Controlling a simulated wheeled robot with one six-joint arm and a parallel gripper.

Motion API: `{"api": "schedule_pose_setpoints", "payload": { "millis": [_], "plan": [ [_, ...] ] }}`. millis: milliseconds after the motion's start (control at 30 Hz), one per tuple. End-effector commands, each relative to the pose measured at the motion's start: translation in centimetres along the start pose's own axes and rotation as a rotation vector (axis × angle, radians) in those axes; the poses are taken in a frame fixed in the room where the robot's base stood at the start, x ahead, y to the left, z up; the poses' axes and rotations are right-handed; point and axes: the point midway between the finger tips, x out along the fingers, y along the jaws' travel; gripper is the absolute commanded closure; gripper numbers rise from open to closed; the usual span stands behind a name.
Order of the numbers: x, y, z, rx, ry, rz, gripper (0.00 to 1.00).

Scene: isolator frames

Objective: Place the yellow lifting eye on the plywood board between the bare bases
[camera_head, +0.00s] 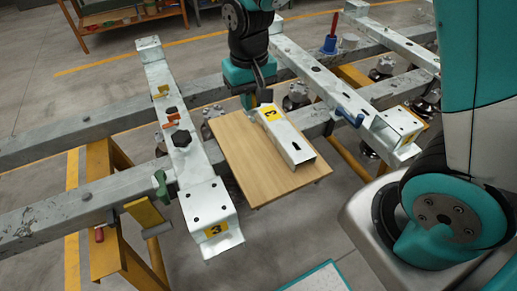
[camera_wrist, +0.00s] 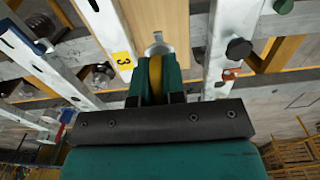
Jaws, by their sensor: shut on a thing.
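In the wrist view my gripper (camera_wrist: 156,84) is shut on the yellow lifting eye (camera_wrist: 155,72), its yellow part between the teal fingers and a grey metal end beyond them. The light plywood board (camera_wrist: 160,15) lies beyond the fingertips. In the head view my gripper (camera_head: 256,103) is over the far part of the plywood board (camera_head: 235,150); the lifting eye cannot be made out there. I cannot tell whether the eye touches the board. Long galvanised bases flank the board, a left one (camera_head: 172,95) and a right one (camera_head: 310,75).
A short metal channel (camera_head: 290,142) with a yellow number label lies on the board's right side, close to my gripper. Orange and green parts sit on the left base, and a blue clamp (camera_head: 349,117) on the right one. The board's left and near parts are bare.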

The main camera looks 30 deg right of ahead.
Motion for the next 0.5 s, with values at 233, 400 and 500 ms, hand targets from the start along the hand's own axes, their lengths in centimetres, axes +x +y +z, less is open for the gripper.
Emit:
{"api": "schedule_pose_setpoints", "payload": {
  "millis": [233, 400, 500],
  "plan": [
    [7.2, 0.0, 0.2, -0.003, -0.009, 0.003, 1.0],
    [11.6, 0.0, 0.1, -0.003, -0.007, 0.002, 1.0],
    [13.3, 0.0, 0.1, -0.003, -0.004, 0.001, 1.0]
  ]
}}
